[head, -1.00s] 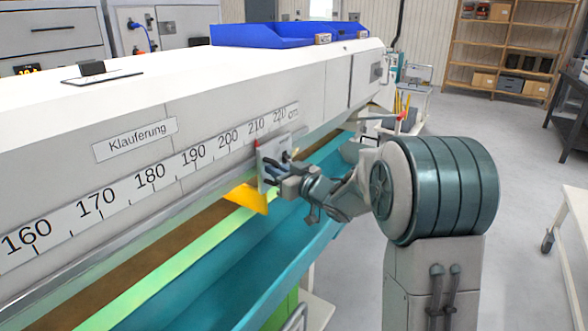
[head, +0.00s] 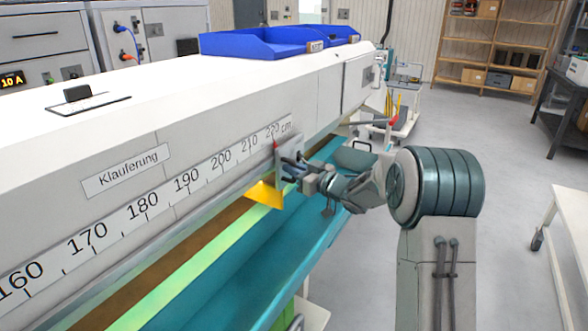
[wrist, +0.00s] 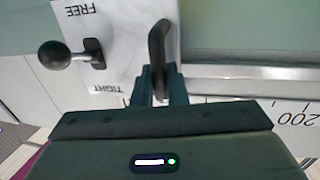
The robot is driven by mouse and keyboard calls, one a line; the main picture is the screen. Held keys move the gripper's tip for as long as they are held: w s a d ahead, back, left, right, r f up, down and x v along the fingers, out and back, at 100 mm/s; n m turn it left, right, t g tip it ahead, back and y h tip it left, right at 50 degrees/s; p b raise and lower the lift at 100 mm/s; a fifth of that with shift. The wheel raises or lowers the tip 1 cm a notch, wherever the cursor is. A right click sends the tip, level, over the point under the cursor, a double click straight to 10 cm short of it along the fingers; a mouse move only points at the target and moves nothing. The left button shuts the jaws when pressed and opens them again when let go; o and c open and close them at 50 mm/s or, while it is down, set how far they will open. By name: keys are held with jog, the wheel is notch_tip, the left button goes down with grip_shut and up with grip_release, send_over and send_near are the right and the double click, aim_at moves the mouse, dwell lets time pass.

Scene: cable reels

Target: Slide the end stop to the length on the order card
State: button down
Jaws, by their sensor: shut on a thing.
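The end stop (head: 288,150) is a grey plate with a yellow angled piece (head: 266,195) below it, on the front of the long bench. Its red pointer (head: 276,143) stands close to the 220 mark of the cm scale (head: 187,184). My gripper (head: 292,170) is at the stop. In the wrist view its fingers are shut on the stop's black handle (wrist: 158,45). Left of the handle is a clamp lever with a black ball knob (wrist: 55,55), between the words FREE and TIGHT; I cannot tell its exact setting. I cannot make out an order card.
A teal trough (head: 285,240) and a light green strip (head: 175,285) run below the scale. Blue bins (head: 262,45) stand on the bench's far end. A white table (head: 565,215) is at the right edge. Grey floor is open beyond my arm.

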jog(key=c, duration=1.5)
grip_release()
jog(key=shift+w+d+r, duration=0.1)
jog(key=shift+w+d, duration=0.05)
jog(key=shift+w, duration=0.05)
jog(key=shift+c, duration=0.2)
jog(key=shift+s, duration=0.1)
jog(key=v, duration=1.3)
jog(key=shift+s+d+p, duration=0.25)
jog(key=shift+s+p, duration=0.05)
